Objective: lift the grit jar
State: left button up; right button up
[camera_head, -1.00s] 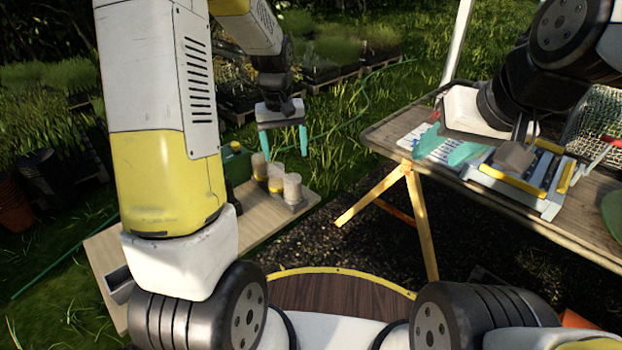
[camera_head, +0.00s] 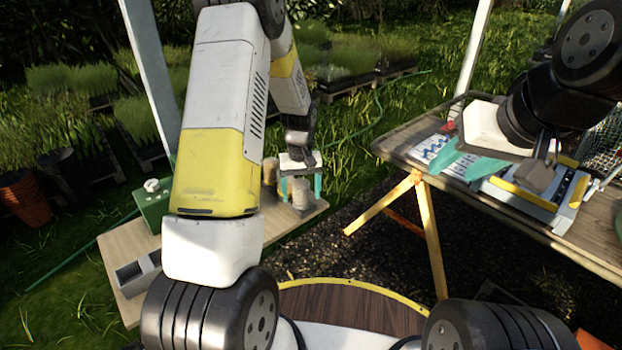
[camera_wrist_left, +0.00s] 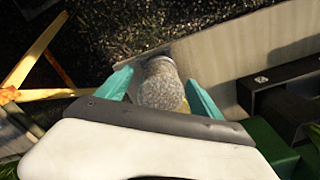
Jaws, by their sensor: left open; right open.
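A jar of speckled grey grit (camera_head: 301,195) stands upright near the right end of the low wooden bench. It also shows in the left wrist view (camera_wrist_left: 162,86). My left gripper (camera_head: 301,187) is open, with its teal fingers on either side of the jar. I cannot tell whether they touch it. In the left wrist view its fingers (camera_wrist_left: 160,92) flank the jar, and the gripper's body hides the jar's lower part. My right gripper (camera_head: 463,161) is open above the table on the right and holds nothing visible.
A green box (camera_head: 152,203) and a grey divided tray (camera_head: 137,272) are on the low bench (camera_head: 128,240). A blue-grey tray with yellow edges (camera_head: 528,194) lies under my right gripper.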

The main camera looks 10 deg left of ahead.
pick_arm(q)
jog(key=c, duration=1.6)
jog(key=shift+r, duration=0.1)
